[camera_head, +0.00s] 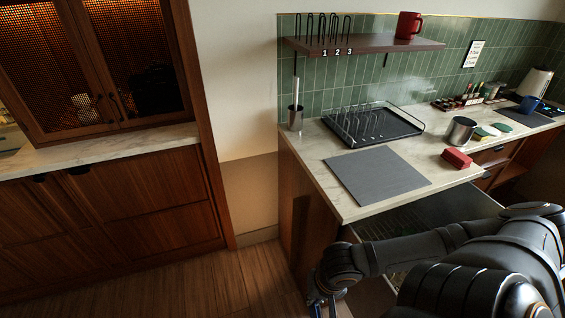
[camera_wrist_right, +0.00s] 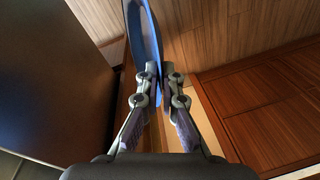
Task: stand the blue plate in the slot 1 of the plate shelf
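The blue plate (camera_wrist_right: 146,40) is seen nearly edge-on in the right wrist view, gripped at its near end between the fingers of my right gripper (camera_wrist_right: 161,85). In the head view my right gripper (camera_head: 322,302) hangs low at the bottom edge, left of the counter front, with only a sliver of blue by it; most of the plate is hidden. The plate shelf (camera_head: 400,45) is on the tiled wall, with black wire dividers (camera_head: 322,28) and the labels 1, 2 and 3 on its front edge at the left. No plate shows between the dividers. My left gripper is not in view.
A red mug (camera_head: 408,25) stands on the shelf's right part. Below, the counter holds a black dish rack (camera_head: 395,132), a grey mat (camera_head: 376,178), a utensil holder (camera_head: 295,118), a metal pot (camera_head: 460,131) and a red block (camera_head: 456,158). Floor (camera_head: 215,285) is open at left.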

